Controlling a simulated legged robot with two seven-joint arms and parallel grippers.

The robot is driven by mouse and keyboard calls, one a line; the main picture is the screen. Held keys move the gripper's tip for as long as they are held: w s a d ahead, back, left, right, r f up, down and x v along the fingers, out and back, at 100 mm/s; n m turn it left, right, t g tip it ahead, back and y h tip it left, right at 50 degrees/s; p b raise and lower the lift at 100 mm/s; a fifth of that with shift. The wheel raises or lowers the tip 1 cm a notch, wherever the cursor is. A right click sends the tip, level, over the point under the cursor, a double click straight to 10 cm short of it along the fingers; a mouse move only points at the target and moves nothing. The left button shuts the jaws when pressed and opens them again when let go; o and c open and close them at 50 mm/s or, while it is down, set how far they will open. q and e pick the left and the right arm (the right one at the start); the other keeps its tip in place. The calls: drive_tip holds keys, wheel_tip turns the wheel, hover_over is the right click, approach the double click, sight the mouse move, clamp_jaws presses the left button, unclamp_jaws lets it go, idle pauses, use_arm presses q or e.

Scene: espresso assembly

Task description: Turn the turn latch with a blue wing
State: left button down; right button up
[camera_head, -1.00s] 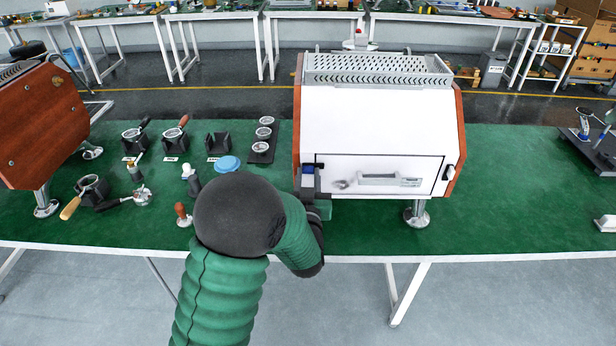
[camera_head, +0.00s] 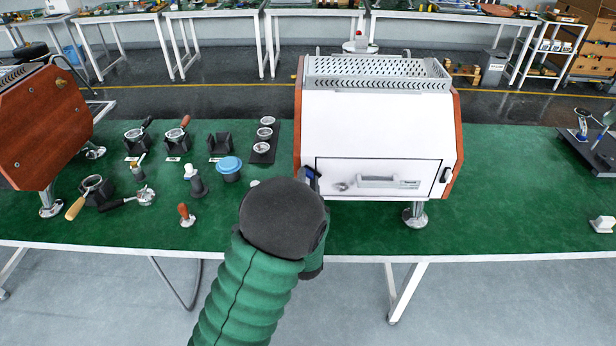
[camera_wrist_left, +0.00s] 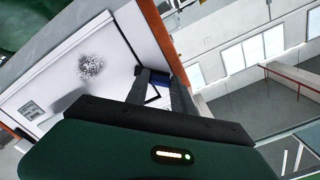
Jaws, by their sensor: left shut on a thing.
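The white espresso machine (camera_head: 378,115) with wooden side panels stands on the green table. The turn latch with a blue wing (camera_head: 313,173) is at the left edge of its front panel; the wing looks tilted. My left gripper (camera_head: 308,177) is shut on the blue wing, its fingers mostly hidden behind my dark arm joint. In the left wrist view the fingers (camera_wrist_left: 155,90) close around the latch, and a bit of blue (camera_wrist_left: 163,88) shows between and beside them. My right gripper is not in view.
Portafilters, tampers and a blue-lidded jar (camera_head: 230,168) stand left of the machine. A second wooden-sided machine (camera_head: 40,125) stands far left. The table's front right is mostly clear.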

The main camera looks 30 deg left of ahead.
use_arm(q)
drive_tip(key=m+p, duration=0.2)
drive_tip(key=m, duration=0.3)
drive_tip(key=m+p, duration=0.3)
drive_tip(key=m, duration=0.2)
drive_tip(key=shift+s+f, duration=0.1)
drive_tip(key=shift+f, duration=0.25)
idle(0.3)
drive_tip(key=c, duration=1.1)
unclamp_jaws()
drive_tip(key=shift+d, duration=0.1)
drive_tip(key=shift+r, duration=0.25)
